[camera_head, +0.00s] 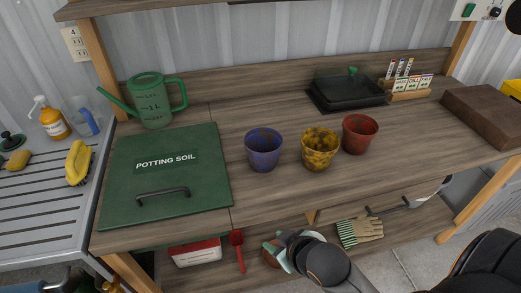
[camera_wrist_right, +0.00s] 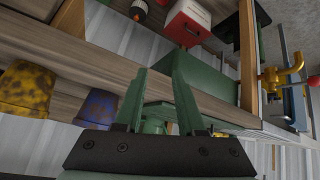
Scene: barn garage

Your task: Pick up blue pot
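The blue pot (camera_head: 263,151) stands upright on the wooden bench, between the green potting soil lid and a yellow pot (camera_head: 319,149). A red pot (camera_head: 359,134) stands right of the yellow one. My right gripper (camera_head: 278,250) is in front of and below the bench top's front edge, apart from the blue pot. In the right wrist view its two green fingers (camera_wrist_right: 162,78) are spread with nothing between them. The blue pot (camera_wrist_right: 98,108) shows left of the fingers there, beside the yellow pot (camera_wrist_right: 27,88). My left gripper is not in view.
The potting soil lid (camera_head: 165,175) and a green watering can (camera_head: 152,100) are on the left. A black tray (camera_head: 346,92), seed packets (camera_head: 408,84) and a brown block (camera_head: 487,115) are at the right. A lower shelf holds gloves (camera_head: 360,230) and a red trowel (camera_head: 237,248).

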